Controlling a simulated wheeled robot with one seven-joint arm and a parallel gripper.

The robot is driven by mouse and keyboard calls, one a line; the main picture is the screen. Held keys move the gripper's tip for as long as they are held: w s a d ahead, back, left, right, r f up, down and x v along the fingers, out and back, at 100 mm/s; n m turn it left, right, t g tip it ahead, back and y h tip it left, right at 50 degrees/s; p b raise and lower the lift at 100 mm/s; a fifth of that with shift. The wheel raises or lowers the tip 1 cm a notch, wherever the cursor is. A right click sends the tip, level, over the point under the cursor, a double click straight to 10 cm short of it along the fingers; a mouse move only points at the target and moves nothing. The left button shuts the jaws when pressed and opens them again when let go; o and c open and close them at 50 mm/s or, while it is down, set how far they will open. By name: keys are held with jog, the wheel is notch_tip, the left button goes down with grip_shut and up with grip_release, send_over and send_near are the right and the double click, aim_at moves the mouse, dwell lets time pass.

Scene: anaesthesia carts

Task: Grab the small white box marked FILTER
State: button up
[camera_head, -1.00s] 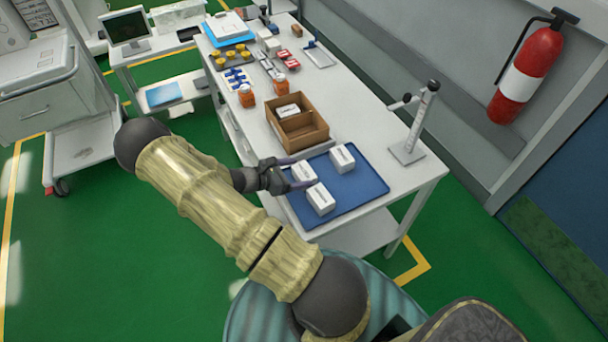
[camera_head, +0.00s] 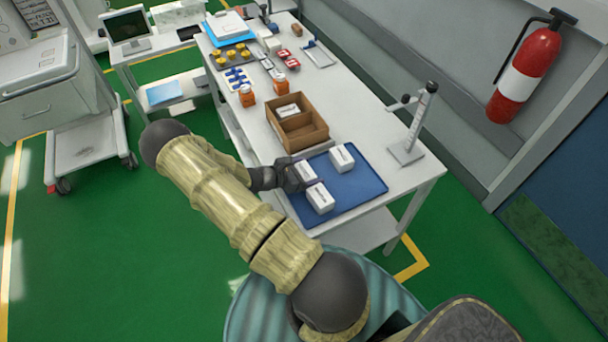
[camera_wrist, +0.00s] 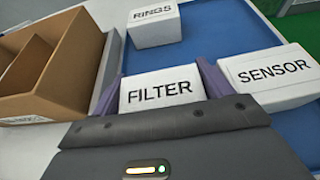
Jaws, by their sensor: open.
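The white box marked FILTER (camera_wrist: 160,89) shows in the wrist view between the two fingers of my gripper (camera_wrist: 165,85). One finger is at its left side and one at its right; I cannot tell whether they touch it. In the head view the FILTER box (camera_head: 306,170) lies at the left edge of the blue tray (camera_head: 358,193), partly hidden by my gripper (camera_head: 292,175). My gripper is open around the box.
The box marked SENSOR (camera_wrist: 270,76) sits close right of my gripper, and the RINGS box (camera_wrist: 155,28) stands farther back on the tray. A divided brown cardboard box (camera_head: 299,129) is just beyond the tray. A metal stand (camera_head: 412,140) is to its right.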

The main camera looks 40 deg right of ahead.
aim_at(308, 169)
jog(key=shift+c, duration=0.5)
jog(key=c, duration=0.6)
jog(key=shift+o, duration=0.2)
jog(key=shift+r, duration=0.1)
notch_tip(308, 169, up, 10)
jog(key=shift+f+b, duration=0.1)
jog(key=shift+b, duration=0.6)
